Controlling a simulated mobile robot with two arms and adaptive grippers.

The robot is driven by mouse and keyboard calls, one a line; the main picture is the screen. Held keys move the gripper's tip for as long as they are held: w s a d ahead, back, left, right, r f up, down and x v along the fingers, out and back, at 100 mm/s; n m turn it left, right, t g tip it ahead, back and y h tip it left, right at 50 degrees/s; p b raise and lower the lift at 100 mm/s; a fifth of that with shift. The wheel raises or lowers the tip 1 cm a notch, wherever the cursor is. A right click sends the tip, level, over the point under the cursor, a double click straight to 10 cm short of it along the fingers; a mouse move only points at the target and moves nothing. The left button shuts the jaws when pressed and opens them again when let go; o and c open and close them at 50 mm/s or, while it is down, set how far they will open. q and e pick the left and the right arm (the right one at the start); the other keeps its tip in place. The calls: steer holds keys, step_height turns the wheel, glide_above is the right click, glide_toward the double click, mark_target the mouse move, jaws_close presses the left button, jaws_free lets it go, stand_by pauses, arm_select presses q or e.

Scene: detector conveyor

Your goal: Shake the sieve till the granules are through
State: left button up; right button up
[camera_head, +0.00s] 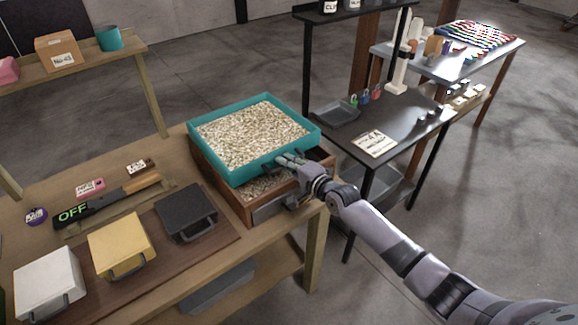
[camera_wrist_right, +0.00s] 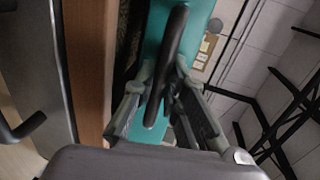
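The sieve (camera_head: 209,158) is a teal square frame full of pale granules (camera_head: 250,132). It sits over a wooden box (camera_head: 236,197), turned a little so that part of the box's inside shows at the front and right. Some granules lie in the box below. My right gripper (camera_head: 287,162) is at the sieve's near right side. In the right wrist view its fingers (camera_wrist_right: 166,88) close in on both sides of the sieve's dark handle (camera_wrist_right: 173,38), with the teal wall behind. My left gripper is not in view.
Left of the box stand a white case (camera_head: 48,282), a yellow case (camera_head: 120,243) and a black case (camera_head: 186,212). A dark device reading OFF (camera_head: 73,213) lies behind them. A dark table (camera_head: 411,129) with a tray stands close on the right.

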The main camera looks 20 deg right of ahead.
steer(key=shift+o, duration=0.7)
steer(key=shift+w, duration=0.2)
steer(key=shift+s, duration=0.15)
steer(key=v, duration=1.1)
steer(key=shift+s, duration=0.35)
steer(key=shift+d, duration=0.1)
steer(key=a+b+v, duration=0.1)
steer(key=b+v, duration=0.1)
steer(key=v, duration=0.3)
steer(key=p+x, duration=0.1)
steer(key=x, duration=1.5)
steer(key=shift+w+d, duration=0.1)
steer(key=shift+c, duration=0.2)
